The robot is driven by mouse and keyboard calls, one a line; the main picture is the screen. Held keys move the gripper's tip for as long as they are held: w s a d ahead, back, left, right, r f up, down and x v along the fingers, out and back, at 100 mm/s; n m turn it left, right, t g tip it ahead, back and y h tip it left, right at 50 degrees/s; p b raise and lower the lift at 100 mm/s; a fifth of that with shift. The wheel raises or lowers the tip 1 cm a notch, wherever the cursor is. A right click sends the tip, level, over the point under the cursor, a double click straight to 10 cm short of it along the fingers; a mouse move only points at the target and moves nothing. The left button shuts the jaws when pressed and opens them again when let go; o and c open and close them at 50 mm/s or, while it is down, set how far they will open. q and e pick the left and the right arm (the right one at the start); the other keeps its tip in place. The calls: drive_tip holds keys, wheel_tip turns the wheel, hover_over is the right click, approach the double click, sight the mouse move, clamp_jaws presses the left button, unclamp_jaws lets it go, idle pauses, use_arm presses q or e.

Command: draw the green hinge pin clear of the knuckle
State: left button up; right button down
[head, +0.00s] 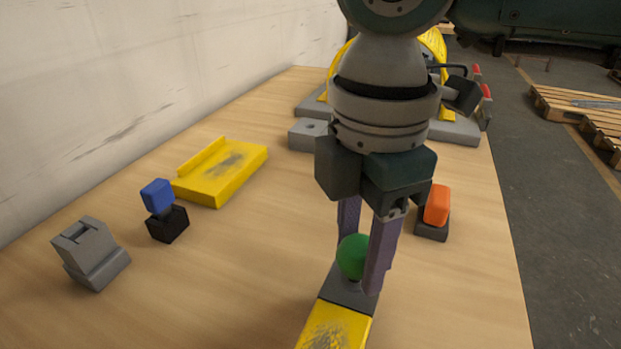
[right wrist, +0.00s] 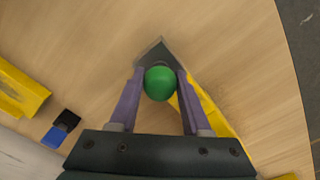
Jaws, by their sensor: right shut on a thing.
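The green hinge pin shows as a round green knob (head: 354,256) on top of a dark grey knuckle (head: 345,290). The knuckle sits at the end of a yellow leaf (head: 335,328) at the bottom of the head view. My right gripper (head: 360,267) points down and is shut on the green knob, one purple finger on each side. The knob (right wrist: 160,83) also shows between the fingers in the right wrist view, with the knuckle's corner behind it. The pin's shank is hidden, so I cannot tell how deep it sits. My left gripper is not in view.
An orange block on a dark base (head: 437,205) stands close right of my gripper. A yellow bracket (head: 222,175), a blue-topped black block (head: 167,223) and a grey notched block (head: 90,255) are to the left. A machine with yellow guards (head: 437,45) stands behind. Bare wood lies between.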

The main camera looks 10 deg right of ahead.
drive_tip(key=shift+r+p, duration=2.4)
drive_tip(key=shift+r, duration=0.35)
use_arm(q)
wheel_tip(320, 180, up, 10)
drive_tip(key=p, duration=0.5)
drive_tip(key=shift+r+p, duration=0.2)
drive_tip(key=shift+p, duration=0.1)
use_arm(e)
wheel_tip(320, 180, up, 7)
drive_tip(key=shift+f, duration=0.2)
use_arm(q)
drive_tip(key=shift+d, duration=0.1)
